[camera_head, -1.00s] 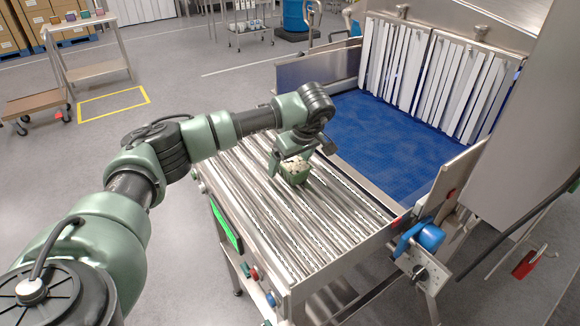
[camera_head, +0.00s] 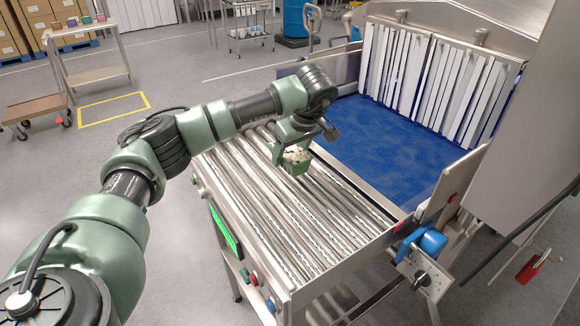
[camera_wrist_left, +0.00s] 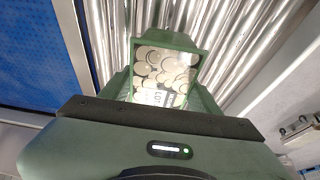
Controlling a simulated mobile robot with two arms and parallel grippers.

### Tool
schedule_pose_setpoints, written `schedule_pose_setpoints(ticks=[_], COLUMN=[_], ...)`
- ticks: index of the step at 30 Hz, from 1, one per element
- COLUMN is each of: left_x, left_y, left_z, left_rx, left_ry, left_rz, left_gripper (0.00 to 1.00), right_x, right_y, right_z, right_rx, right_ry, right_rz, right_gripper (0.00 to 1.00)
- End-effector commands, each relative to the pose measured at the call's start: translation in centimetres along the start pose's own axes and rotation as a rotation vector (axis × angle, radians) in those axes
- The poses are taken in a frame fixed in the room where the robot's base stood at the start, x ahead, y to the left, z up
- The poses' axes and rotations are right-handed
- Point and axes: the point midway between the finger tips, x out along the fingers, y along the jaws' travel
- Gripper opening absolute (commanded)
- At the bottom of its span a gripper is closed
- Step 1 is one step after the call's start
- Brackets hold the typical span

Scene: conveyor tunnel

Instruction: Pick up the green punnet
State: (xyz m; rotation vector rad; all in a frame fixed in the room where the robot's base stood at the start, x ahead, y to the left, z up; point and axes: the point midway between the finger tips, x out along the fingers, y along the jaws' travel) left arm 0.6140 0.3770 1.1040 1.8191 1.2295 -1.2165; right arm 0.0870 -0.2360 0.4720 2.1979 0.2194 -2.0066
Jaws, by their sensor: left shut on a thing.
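The green punnet (camera_head: 296,160) is a small open tray filled with pale round pieces. My left gripper (camera_head: 290,151) is shut on it, above the steel roller conveyor (camera_head: 330,222). In the left wrist view the punnet (camera_wrist_left: 190,45) shows between the fingers, with pale round pieces and a white label inside. The punnet looks raised a little off the rollers, but the gap under it is hard to judge. My right gripper is not in view.
A blue mesh belt (camera_head: 390,142) lies beyond the rollers, leading to white strip curtains (camera_head: 450,80). A metal side guard (camera_head: 448,185) and a blue motor (camera_head: 430,240) stand at the right. The near rollers are clear.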

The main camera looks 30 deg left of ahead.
Motion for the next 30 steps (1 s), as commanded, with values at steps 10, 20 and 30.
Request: schedule_pose_setpoints(ticks=[10, 20, 30], left_x=[-9.6, -14.5, -14.9], left_y=[0.1, 0.1, 0.1], left_z=[-4.0, -6.0, -6.1], left_rx=[-0.003, -0.001, 0.0], left_ry=[0.002, 0.001, 0.0], left_rz=[0.007, 0.003, 0.001], left_gripper=[0.15, 0.15, 0.15], right_x=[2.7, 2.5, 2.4], right_y=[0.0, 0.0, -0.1], right_z=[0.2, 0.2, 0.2], right_rx=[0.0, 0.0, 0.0], right_ry=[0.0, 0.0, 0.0], right_rz=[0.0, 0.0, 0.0], right_gripper=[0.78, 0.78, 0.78])
